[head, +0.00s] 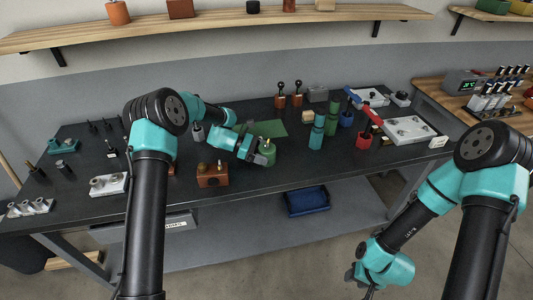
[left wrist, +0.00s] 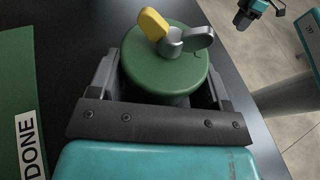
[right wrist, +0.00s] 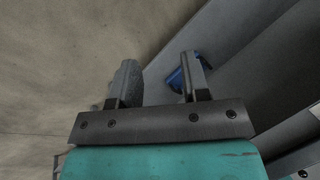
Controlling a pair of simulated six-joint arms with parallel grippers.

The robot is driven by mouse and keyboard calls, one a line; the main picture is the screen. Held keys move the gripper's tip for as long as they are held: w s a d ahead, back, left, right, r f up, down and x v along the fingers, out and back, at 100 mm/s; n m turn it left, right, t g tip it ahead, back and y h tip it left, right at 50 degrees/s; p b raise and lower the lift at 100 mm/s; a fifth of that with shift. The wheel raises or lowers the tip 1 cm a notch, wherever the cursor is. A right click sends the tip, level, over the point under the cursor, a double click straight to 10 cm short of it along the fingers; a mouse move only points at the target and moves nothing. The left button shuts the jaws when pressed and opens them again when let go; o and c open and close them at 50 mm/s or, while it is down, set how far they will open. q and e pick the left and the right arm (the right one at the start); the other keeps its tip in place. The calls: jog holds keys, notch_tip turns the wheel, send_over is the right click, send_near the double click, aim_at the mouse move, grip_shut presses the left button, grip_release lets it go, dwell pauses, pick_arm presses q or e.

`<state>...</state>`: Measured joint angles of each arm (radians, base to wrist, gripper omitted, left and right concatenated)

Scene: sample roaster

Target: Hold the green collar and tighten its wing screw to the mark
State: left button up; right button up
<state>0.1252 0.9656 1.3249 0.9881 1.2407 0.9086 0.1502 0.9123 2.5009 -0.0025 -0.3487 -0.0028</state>
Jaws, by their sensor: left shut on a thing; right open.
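The green collar (left wrist: 150,75) stands upright between the fingers of my left gripper (left wrist: 163,85), which is shut on it. It also shows in the head view (head: 267,156) near the front edge of the table. On top of the collar is the wing screw (left wrist: 175,35), with one yellow wing and one grey wing. My right gripper (right wrist: 157,80) is open and empty. In the head view it hangs low at the right, in front of the table and away from the collar; its fingertips are hard to see there.
A green mat (head: 270,128) lettered DONE lies behind the collar. A brown block (head: 212,178) stands to the left. Teal cylinders (head: 316,138) and red and blue handled pieces (head: 364,140) stand to the right. A blue bin (head: 307,201) sits on the lower shelf.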

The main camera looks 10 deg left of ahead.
dwell(0.4)
jog(key=w+a+r+n+t+h, duration=0.15)
jog(key=w+a+r+t, duration=0.25)
jog(key=w+a+r, duration=0.5)
jog(key=w+a+r+t+h, duration=0.2)
jog(key=w+a+r+t, duration=0.2)
jog(key=w+a+r, duration=0.5)
jog(key=w+a+r+t, duration=0.1)
jog(key=a, duration=0.2)
jog(key=w+a+r+t, duration=0.1)
jog(key=w+a+r, duration=0.1)
jog(key=a, duration=0.1)
jog(key=w+a+r+h, duration=0.1)
jog(key=a, duration=0.2)
jog(key=shift+w+a+r+m+t, duration=0.25)
jog(key=shift+w+a+r+t, duration=0.05)
jog(key=shift+w+r+t, duration=0.1)
jog(key=m+t+h, duration=0.1)
jog(key=t+h, duration=0.1)
send_near(267, 142)
jog(key=d+v, duration=0.1)
jog(key=v, duration=0.2)
jog(key=shift+s+a+r+y, duration=0.2)
jog(key=shift+a+r+y, duration=0.05)
jog(key=shift+a+r, duration=0.05)
jog(key=shift+w, duration=0.1)
jog(key=x, duration=1.2)
jog(key=shift+f, duration=0.15)
